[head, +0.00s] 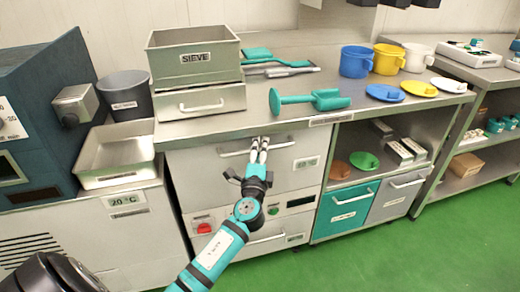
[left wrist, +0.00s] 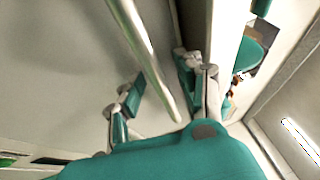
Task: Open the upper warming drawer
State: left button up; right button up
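The upper warming drawer (head: 200,174) is a grey steel front under the worktop, and it looks shut. Its long bar handle (head: 284,143) runs across the top of the front. My left gripper (head: 259,144) is at the middle of this handle, fingers pointing at the drawer. In the left wrist view the handle bar (left wrist: 146,55) runs between the two spread fingers of the left gripper (left wrist: 160,100). I cannot tell whether either finger touches the bar. My right gripper is not in view.
Below are a control strip with a red knob (head: 204,228) and a lower drawer handle (head: 267,238). The green floor (head: 370,262) in front is clear.

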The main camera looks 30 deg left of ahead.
pick_arm(q)
grip_shut()
jog(key=shift+f, duration=0.1)
dwell(0.4)
